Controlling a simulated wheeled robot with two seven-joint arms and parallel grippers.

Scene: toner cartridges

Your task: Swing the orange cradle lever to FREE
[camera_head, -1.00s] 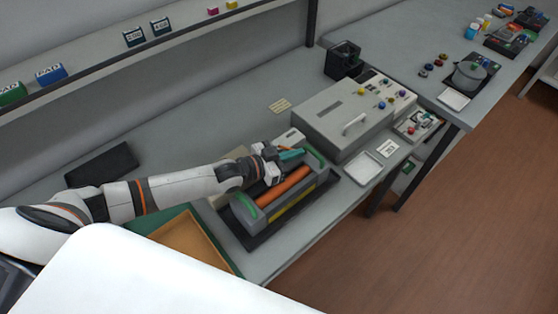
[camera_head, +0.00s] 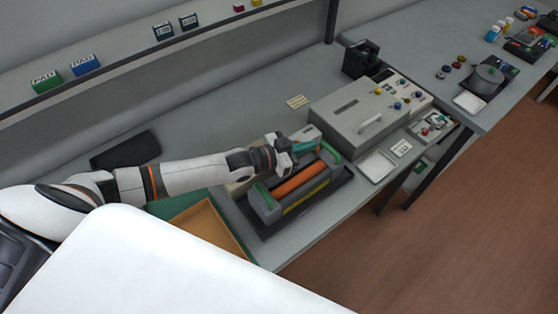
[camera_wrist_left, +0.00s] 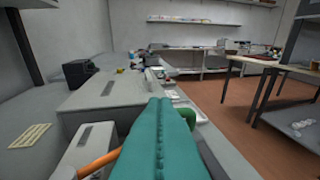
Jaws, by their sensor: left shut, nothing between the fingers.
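The dark grey cradle (camera_head: 264,209) sits on the bench on a black mat, with a long orange cylinder (camera_head: 300,180) in it and green parts at both ends. My left gripper (camera_head: 308,147) is over the far side of the cradle, its teal fingers shut and empty. The shut fingers also fill the middle of the left wrist view (camera_wrist_left: 158,140). There an orange bar (camera_wrist_left: 100,162), possibly the lever, shows just left of the fingers beside a pale box (camera_wrist_left: 88,143). I cannot tell whether the fingers touch it. No FREE marking is readable. My right gripper is out of view.
A large grey machine (camera_head: 345,117) with knobs stands right of the cradle, with a white tray (camera_head: 377,166) in front. An orange-brown tray (camera_head: 212,226) lies to the left. A black pad (camera_head: 125,150) lies behind my arm. The bench behind is mostly clear.

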